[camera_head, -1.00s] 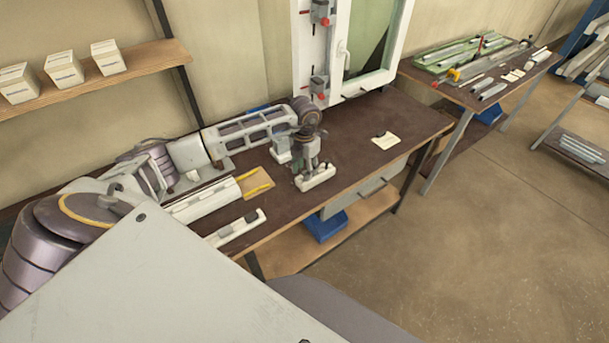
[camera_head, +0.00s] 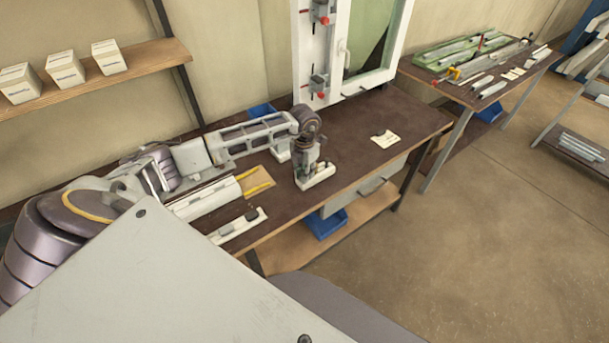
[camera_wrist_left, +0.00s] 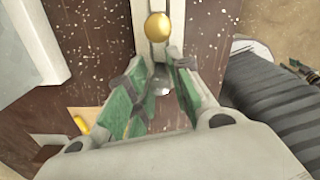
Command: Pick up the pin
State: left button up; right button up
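My left gripper (camera_head: 306,172) is over a white profile piece (camera_head: 318,179) near the front edge of the bench. In the left wrist view its green-padded fingers (camera_wrist_left: 160,88) stand apart, pointing down at the white piece. A small silvery round thing (camera_wrist_left: 160,82) shows between the fingers; I cannot tell whether it is the pin or whether the pads touch it. A gold round knob (camera_wrist_left: 158,27) shows on the white strip beyond the fingertips. In the head view the gripper hides what lies between its fingers. My right gripper is not in view.
The brown bench (camera_head: 350,125) is mostly clear right of the gripper, apart from a paper note (camera_head: 386,139). White profiles (camera_head: 240,226) and a yellow-edged board (camera_head: 257,182) lie to its left. A white window frame (camera_head: 340,60) stands behind.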

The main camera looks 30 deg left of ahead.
pick_arm(q)
grip_shut()
jog(key=shift+r, duration=0.1)
jog(key=shift+r, duration=0.4)
notch_tip(320, 180, up, 8)
jog(key=shift+f+b, duration=0.1)
jog(key=shift+b, duration=0.85)
jog(key=shift+r, duration=0.6)
jog(key=shift+s+r+p, duration=0.1)
jog(key=shift+r+p, duration=0.2)
jog(key=shift+p, duration=0.15)
jog(key=shift+d+r+p, duration=0.1)
jog(key=shift+r+p, duration=0.25)
